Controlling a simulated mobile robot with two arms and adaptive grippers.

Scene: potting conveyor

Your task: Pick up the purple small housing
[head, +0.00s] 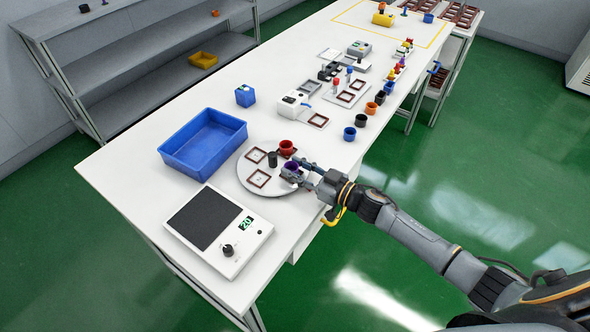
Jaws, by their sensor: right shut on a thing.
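The purple small housing (292,167) is a small round cup at the right side of the round white plate (245,168). My right gripper (294,173) reaches in from the right and is shut on the purple housing. The fingers cover part of it, and I cannot tell whether it is lifted off the plate. A red housing (286,147) and a black cylinder (272,159) stand close by on the plate. My left gripper is not in view.
A blue bin (203,143) and a hotplate-like device (218,229) with a green display stand left of the plate. Blue (349,133), black (361,120) and orange (371,108) housings line the right table edge. Brown square frames lie on the plate.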

